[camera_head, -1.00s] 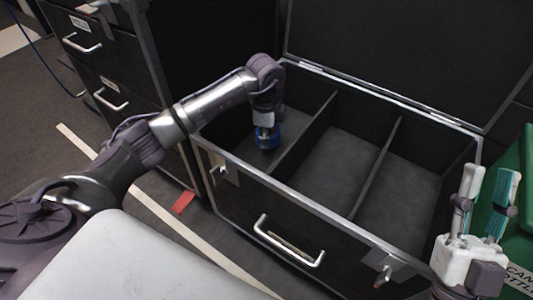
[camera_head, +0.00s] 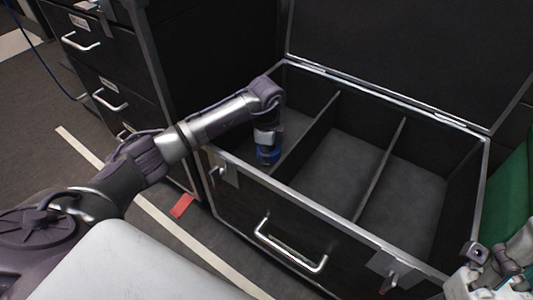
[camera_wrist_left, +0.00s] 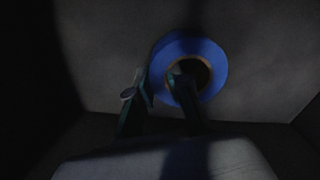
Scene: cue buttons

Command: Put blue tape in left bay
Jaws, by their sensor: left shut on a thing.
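The blue tape (camera_head: 268,158) is a blue roll with a brown core, inside the left bay (camera_head: 290,127) of the open black case. My left gripper (camera_head: 267,148) points down into that bay and is shut on the tape. In the left wrist view, one finger of the gripper (camera_wrist_left: 160,88) is in the core of the tape (camera_wrist_left: 213,67) and the other is outside its left side. I cannot tell whether the tape touches the bay floor. My right gripper (camera_head: 497,258) is at the lower right, partly cut off.
Two thin dividers split the case; the middle bay (camera_head: 340,165) and right bay (camera_head: 405,205) look empty. The raised lid (camera_head: 410,50) stands behind. A dark drawer cabinet (camera_head: 120,80) is at left, and a green bin (camera_head: 515,195) at right.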

